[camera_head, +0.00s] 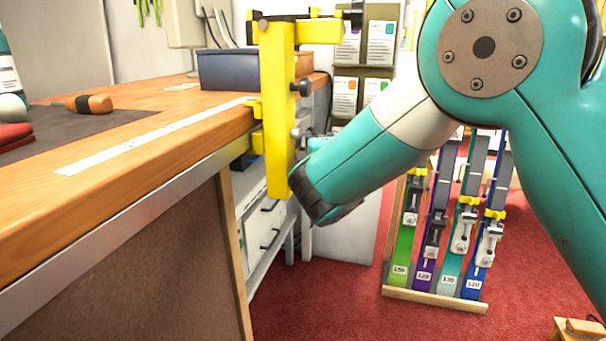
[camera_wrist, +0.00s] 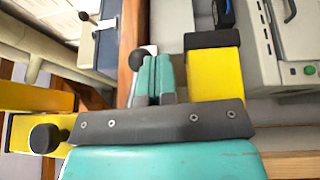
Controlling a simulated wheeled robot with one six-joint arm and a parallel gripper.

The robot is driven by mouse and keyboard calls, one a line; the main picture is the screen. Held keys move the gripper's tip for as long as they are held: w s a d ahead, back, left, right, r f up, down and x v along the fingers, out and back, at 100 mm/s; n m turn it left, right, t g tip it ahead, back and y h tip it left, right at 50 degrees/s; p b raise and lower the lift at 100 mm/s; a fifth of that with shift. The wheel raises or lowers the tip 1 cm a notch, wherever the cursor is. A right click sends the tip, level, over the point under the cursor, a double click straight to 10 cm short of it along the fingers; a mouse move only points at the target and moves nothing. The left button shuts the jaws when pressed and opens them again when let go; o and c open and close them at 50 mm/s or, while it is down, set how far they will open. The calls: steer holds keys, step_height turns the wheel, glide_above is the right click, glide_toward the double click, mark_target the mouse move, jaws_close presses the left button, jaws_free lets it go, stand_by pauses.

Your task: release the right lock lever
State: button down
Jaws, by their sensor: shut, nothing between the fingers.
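A yellow upright post (camera_head: 278,110) of a press or clamp stands at the bench's edge. Dark knobs (camera_head: 304,88) sit on its right side. My gripper (camera_wrist: 157,62) is shut and empty, its two teal fingers side by side. In the wrist view a grey lever with a dark ball end (camera_wrist: 138,59) lies just left of the fingers, close to or touching them. A yellow block with a dark cap (camera_wrist: 215,72) is to their right. In the head view the post and my wrist hide most of the gripper. I cannot tell for sure whether this lever is the right lock lever.
The wooden bench (camera_head: 120,190) fills the left, with a wooden-handled tool (camera_head: 88,104) and a blue-grey bin (camera_head: 250,68) on it. A drawer unit (camera_head: 262,225) stands below. A rack of coloured clamps (camera_head: 435,292) stands on the red floor at the right.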

stand_by(0.3)
steer(key=s+f+b, duration=0.2)
steer(key=s+b, duration=0.1)
steer(key=s, duration=0.3)
steer(key=s+d+f+b, duration=0.1)
steer(key=s+f+b, duration=0.1)
steer(key=s, duration=0.3)
steer(key=shift+s+f+b, duration=0.4)
steer(key=shift+b, duration=0.2)
steer(key=shift+d, duration=0.1)
